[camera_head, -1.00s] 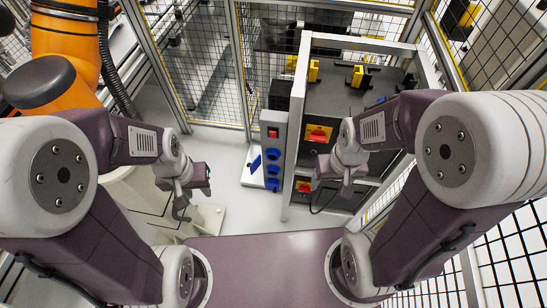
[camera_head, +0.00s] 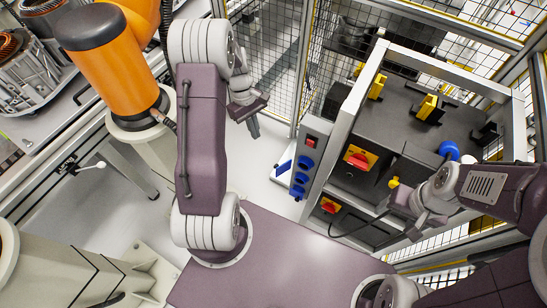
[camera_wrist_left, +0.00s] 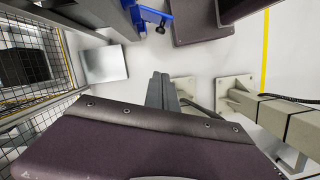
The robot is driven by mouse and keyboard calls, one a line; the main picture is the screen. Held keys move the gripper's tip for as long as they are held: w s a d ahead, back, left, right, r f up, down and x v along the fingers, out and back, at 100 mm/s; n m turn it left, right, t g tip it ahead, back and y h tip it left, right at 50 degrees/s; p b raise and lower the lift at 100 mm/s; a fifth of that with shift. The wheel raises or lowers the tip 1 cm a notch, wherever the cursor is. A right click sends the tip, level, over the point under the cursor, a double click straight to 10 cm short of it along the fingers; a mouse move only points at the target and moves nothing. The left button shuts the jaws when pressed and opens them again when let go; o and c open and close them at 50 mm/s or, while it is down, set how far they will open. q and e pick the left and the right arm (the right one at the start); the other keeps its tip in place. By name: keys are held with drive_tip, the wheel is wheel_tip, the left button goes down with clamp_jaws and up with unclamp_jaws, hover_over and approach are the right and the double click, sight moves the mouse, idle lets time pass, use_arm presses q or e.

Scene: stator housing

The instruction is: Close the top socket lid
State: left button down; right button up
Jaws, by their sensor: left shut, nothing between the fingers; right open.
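The grey socket column with its blue sockets stands mid-scene in the head view; the top socket (camera_head: 306,162) is uppermost. A blue lid (camera_head: 283,167) sticks out to the left of the column, apparently swung open. A blue part, likely that lid, shows at the top of the left wrist view (camera_wrist_left: 151,16). My left gripper (camera_head: 252,124) is up and left of the sockets, apart from them; its fingers look shut and empty in the left wrist view (camera_wrist_left: 162,86). My right gripper (camera_head: 414,226) is open, low and right of the column, by the workbench front.
A red switch (camera_head: 310,141) sits above the sockets. The workbench frame (camera_head: 352,105) stands right of the column, with red-and-yellow switches (camera_head: 359,157) on its front. Mesh fencing (camera_head: 272,50) closes the back. An orange robot arm (camera_head: 120,70) stands left.

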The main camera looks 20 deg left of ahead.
sight(282, 166)
use_arm(q)
drive_tip(key=s+d+f+p, duration=0.1)
drive_tip(key=s+d+f, duration=0.1)
drive_tip(key=d+f, duration=0.4)
drive_tip(key=x, duration=0.3)
drive_tip(key=shift+w+f, duration=0.2)
drive_tip(key=shift+f, duration=0.2)
use_arm(e)
drive_tip(key=shift+w+d+r, duration=0.4)
drive_tip(key=shift+d+r, duration=0.05)
drive_tip(key=shift+r, duration=0.05)
drive_tip(key=shift+a, duration=0.1)
use_arm(q)
drive_tip(key=shift+d, duration=0.1)
